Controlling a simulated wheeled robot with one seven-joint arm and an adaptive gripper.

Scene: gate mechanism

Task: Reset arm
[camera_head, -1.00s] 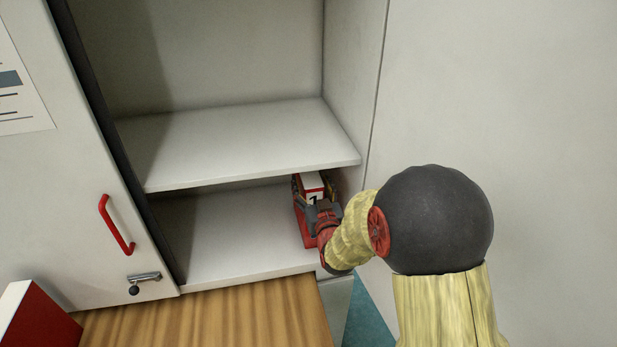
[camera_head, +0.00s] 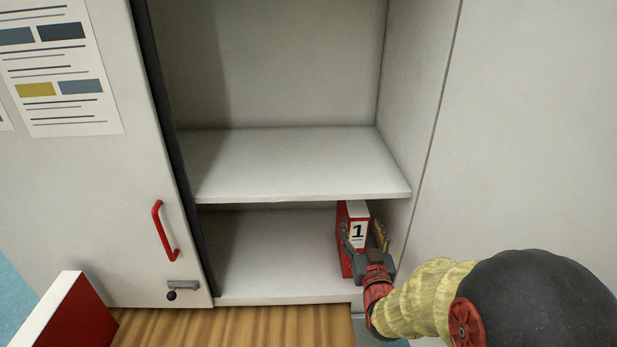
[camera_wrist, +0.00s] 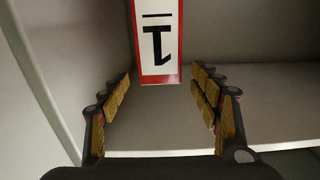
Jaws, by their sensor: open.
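My gripper (camera_head: 366,240) is open in the lower compartment of the cabinet, at its right side. A red box with a white face marked "1" (camera_head: 357,232) stands upright on the lower shelf near the right wall. In the wrist view, the box (camera_wrist: 158,40) is ahead of and between the open fingers of my gripper (camera_wrist: 162,95), with clear space on both sides. The fingers do not appear to hold it. Part of the box is hidden behind the gripper in the head view.
The middle shelf (camera_head: 300,165) is bare, above the gripper. The cabinet door (camera_head: 110,200) on the left has a red handle (camera_head: 165,231). A wooden surface (camera_head: 240,328) lies in front, with another red and white object (camera_head: 70,315) at its left. The lower shelf is clear left of the box.

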